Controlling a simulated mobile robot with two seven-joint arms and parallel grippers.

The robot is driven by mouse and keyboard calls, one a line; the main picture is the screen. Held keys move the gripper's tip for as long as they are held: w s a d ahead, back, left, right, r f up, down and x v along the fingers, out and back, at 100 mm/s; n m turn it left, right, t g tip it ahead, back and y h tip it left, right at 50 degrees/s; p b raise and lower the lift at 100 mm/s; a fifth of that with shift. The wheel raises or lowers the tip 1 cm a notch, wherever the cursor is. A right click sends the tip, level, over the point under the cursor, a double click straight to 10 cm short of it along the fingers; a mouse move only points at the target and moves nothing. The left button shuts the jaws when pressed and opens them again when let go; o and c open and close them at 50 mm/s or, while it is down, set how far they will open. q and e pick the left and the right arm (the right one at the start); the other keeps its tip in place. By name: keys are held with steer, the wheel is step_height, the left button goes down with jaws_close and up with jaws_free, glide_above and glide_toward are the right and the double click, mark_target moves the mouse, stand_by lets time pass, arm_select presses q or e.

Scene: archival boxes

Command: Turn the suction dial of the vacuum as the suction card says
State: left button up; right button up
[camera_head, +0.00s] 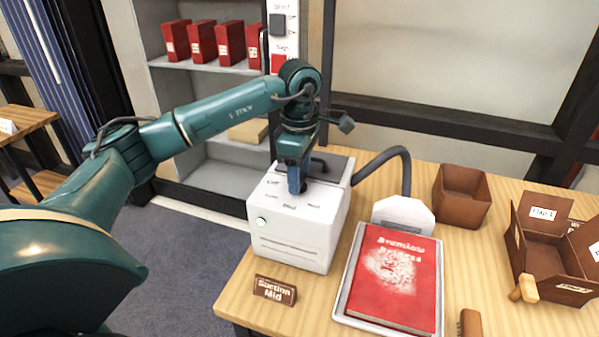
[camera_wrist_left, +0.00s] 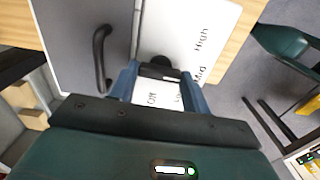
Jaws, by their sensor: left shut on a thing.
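The vacuum (camera_head: 294,248) is a white box with a dark hose, standing on the wooden table. The suction card (camera_head: 275,290) in front of it reads "Suction Mid". My left gripper (camera_head: 296,189) points down onto the vacuum's top and hides the dial in the head view. In the left wrist view, the gripper (camera_wrist_left: 162,80) is shut on the dark suction dial (camera_wrist_left: 158,66), with a finger on each side. The labels Off, Low, Mid and High lie around it. I cannot tell which label the dial points at. My right gripper is not in view.
A red book (camera_head: 396,278) lies in a grey tray beside the vacuum, with the white hose head (camera_head: 403,214) behind it. A brown open box (camera_head: 462,196) and a folding box (camera_head: 550,250) stand at right. A shelf with red boxes (camera_head: 202,42) is behind.

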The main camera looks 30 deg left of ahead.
arm_select(q)
steer(key=shift+a+r, duration=0.1)
steer(key=o, duration=1)
step_height(320, 180, up, 13)
stand_by(0.3)
stand_by(0.4)
